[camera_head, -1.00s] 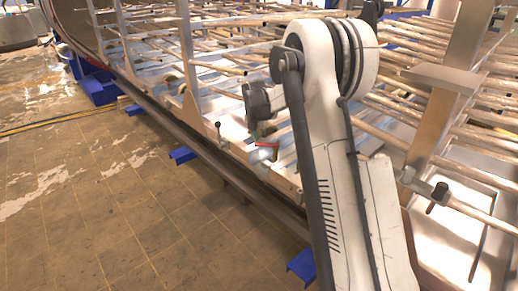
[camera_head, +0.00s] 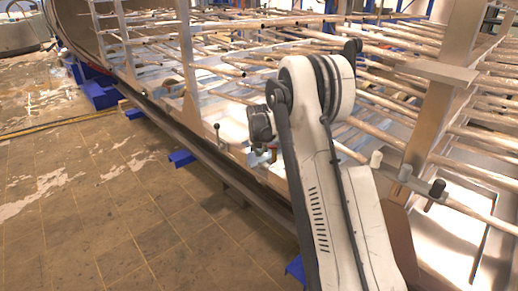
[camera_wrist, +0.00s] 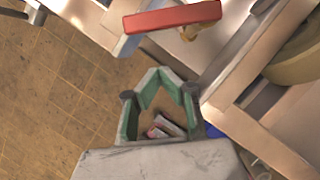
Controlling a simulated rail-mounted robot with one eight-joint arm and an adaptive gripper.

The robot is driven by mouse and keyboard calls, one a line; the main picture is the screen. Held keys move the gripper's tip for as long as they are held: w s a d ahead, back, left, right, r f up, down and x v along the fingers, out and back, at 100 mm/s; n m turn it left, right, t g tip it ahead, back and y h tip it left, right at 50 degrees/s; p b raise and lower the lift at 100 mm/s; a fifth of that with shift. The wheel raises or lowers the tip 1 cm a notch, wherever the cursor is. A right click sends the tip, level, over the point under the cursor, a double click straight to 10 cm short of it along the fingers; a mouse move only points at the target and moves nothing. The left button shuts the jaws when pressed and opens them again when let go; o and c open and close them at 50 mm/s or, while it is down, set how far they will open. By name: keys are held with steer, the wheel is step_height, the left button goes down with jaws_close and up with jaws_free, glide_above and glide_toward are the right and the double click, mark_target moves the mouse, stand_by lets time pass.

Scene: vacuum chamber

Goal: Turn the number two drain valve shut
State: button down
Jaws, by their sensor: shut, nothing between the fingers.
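In the wrist view a valve with a red lever handle (camera_wrist: 172,17) and a brass-coloured stem lies at the top, against the pale metal frame. No number shows on it, so I cannot tell whether it is the number two drain valve. My gripper (camera_wrist: 162,74) has green-lined fingers. It is shut and empty, with its tips a little below the red handle in the picture and apart from it. In the head view my gripper hangs beside the frame edge, small and partly hidden by my arm.
A small upright lever with a dark knob (camera_head: 217,127) stands on the frame edge to the left. Long rods (camera_head: 400,60) and metal posts (camera_head: 188,65) fill the chamber side. Blue supports (camera_head: 182,158) stick out below the dark rail. The tiled floor (camera_head: 100,215) at left is open.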

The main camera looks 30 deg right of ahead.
steer(key=shift+w+d+b, duration=0.15)
steer(key=shift+w+d, duration=0.35)
steer(key=shift+w, duration=0.4)
steer(key=shift+w+d+b, duration=0.15)
steer(key=shift+w+d, duration=0.35)
steer(key=shift+w, duration=0.4)
steer(key=shift+a, duration=0.1)
